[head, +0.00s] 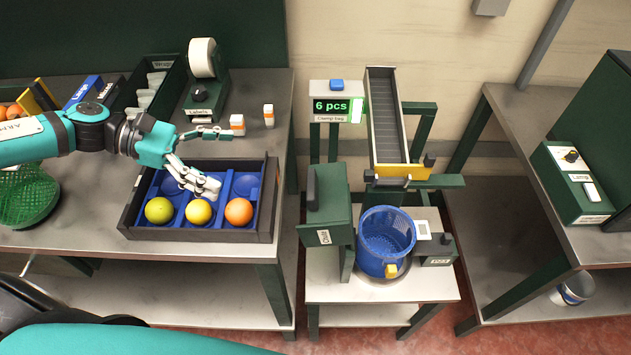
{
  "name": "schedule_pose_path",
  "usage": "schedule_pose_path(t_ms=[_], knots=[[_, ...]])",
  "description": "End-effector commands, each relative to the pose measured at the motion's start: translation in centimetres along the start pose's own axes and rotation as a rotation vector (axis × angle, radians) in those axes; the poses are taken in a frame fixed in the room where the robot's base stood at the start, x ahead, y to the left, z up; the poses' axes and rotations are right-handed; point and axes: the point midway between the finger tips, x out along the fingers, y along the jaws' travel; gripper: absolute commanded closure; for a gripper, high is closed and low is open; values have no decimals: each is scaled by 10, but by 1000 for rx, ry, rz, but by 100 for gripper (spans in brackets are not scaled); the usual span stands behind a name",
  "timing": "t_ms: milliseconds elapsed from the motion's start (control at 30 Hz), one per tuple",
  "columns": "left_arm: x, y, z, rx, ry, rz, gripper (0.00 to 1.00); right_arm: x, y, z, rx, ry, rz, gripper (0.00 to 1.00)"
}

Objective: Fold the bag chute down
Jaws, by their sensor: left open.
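A dark green upright panel (325,203) with a small white label, which seems to read "Chute", stands on the left side of the small middle stand. I take it for the bag chute, standing up beside the blue basket. My left gripper (222,160) is open and empty, above the tray on the left table, well left of the panel. One finger points right near a small orange-and-white item; the other hangs over the tray's compartments. My right gripper is out of the picture.
A blue basket (385,243) sits on the middle stand below a sloped channel (384,120) with a yellow gate (402,172). A display (332,106) reads "6 pcs". The tray (130,220) holds three fruits. A floor gap separates left table and stand.

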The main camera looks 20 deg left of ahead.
Motion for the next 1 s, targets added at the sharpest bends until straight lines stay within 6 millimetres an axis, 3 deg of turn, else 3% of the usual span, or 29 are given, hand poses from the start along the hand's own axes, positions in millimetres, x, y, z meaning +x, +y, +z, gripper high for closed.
schedule_pose_path(t_ms=[33, 133, 333, 500, 667, 1000], knots=[[4, 0, -10, 1, 1, 0, 0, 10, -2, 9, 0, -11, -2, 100], [6, 0, -14, 2, 0, 0, 0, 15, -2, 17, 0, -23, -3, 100], [17, 0, -14, 4, -5, -3, 0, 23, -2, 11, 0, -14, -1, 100], [38, 1, -14, 7, -9, 0, 0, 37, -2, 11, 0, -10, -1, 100], [59, 0, -9, 4, -9, 0, 0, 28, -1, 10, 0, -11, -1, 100], [130, 0, -6, 1, -6, -1, 0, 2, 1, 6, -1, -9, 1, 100]])
